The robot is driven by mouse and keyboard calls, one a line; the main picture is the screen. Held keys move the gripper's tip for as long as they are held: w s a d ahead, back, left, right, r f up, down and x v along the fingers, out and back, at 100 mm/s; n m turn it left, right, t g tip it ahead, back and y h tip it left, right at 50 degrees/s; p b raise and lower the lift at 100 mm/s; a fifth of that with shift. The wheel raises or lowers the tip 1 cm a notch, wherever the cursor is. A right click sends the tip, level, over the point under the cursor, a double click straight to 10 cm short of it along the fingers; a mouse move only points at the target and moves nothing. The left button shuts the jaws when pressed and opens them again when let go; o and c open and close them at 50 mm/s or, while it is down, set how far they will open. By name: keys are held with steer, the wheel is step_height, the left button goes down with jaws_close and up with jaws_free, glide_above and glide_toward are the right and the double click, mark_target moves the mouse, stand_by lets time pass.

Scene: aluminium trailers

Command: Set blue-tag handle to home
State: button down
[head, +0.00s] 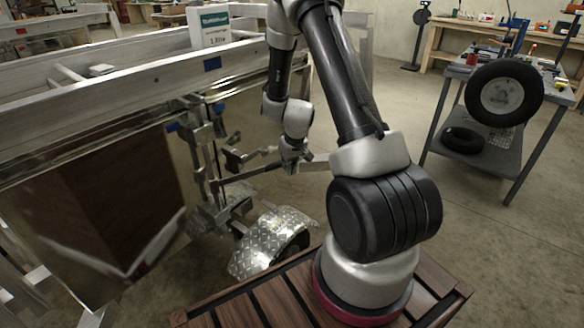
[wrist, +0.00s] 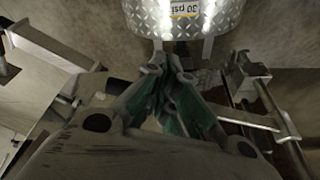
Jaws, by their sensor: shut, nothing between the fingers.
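A long dark bar (head: 250,173) runs from this bar assembly towards my gripper; I cannot tell for certain which part is the blue-tag handle. My gripper (head: 290,166) is low beside the trailer, near the bar's right end; contact cannot be made out. In the wrist view, the green-padded fingers of my gripper (wrist: 172,72) converge, shut and empty. A metal lever-like part (wrist: 265,100) lies to their right.
A grey cart (head: 485,160) with tyres stands right. Open floor lies between.

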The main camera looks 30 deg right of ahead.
steer(key=shift+w+f, duration=0.1)
steer(key=shift+w, duration=0.4)
steer(key=w+n+y, duration=0.1)
steer(key=w+n, duration=0.3)
steer(key=w, duration=0.7)
steer(key=shift+n, duration=0.4)
steer(key=shift+d, duration=0.1)
